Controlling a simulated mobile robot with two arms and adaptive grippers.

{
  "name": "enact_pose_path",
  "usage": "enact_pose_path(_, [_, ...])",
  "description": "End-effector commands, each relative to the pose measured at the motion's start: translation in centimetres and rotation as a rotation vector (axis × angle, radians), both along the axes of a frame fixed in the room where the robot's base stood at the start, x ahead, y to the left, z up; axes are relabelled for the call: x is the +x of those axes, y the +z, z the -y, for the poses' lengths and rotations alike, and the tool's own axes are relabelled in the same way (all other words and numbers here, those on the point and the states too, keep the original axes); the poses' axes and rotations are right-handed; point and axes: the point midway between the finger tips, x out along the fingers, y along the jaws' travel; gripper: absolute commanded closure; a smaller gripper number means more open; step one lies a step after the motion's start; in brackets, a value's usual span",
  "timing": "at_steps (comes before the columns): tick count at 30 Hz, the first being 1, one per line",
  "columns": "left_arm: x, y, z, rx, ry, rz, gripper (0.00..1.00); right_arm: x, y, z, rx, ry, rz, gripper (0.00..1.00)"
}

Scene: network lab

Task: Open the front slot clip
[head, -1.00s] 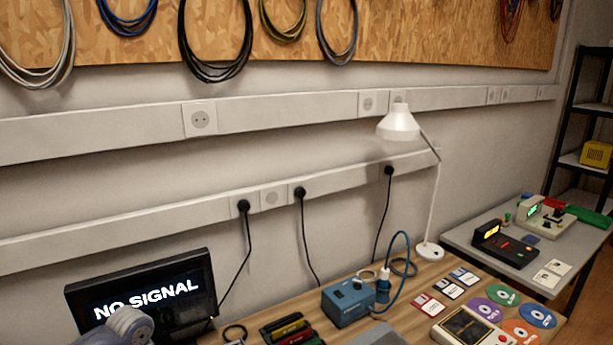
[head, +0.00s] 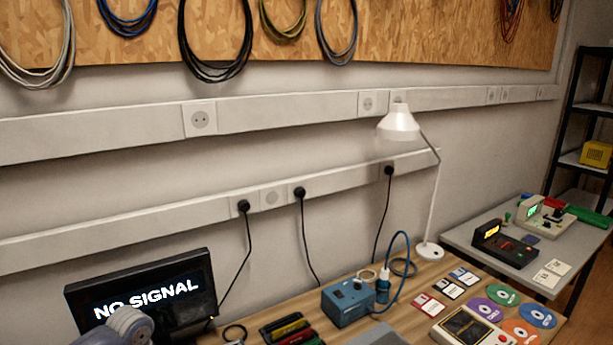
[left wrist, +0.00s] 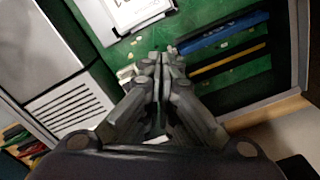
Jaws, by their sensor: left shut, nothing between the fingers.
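In the left wrist view my left gripper (left wrist: 158,62) is shut with its fingers together and nothing between them. Its tips are over a green circuit board (left wrist: 222,50), close to the near ends of several long slots. One is a blue slot (left wrist: 222,34) with lettering, another a yellow strip (left wrist: 228,62), and black ones lie beside them. A small pale piece (left wrist: 127,73) shows just left of the fingertips; I cannot tell if it is the front slot clip or if the tips touch it. My right gripper is in neither view.
A white-and-silver block (left wrist: 135,12) sits on the board above the fingertips. A grey vented metal box (left wrist: 70,108) is at the left. In the head view a NO SIGNAL monitor (head: 148,290), a blue box (head: 348,302) and a lamp (head: 400,125) stand along the wall.

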Motion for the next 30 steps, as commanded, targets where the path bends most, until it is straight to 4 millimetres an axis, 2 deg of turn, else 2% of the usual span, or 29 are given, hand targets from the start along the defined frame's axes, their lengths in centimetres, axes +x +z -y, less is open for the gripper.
enact_pose_path(30, [0.0,-2.0,0.0,0.0,0.0,0.0,1.0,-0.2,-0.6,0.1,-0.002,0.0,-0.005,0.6])
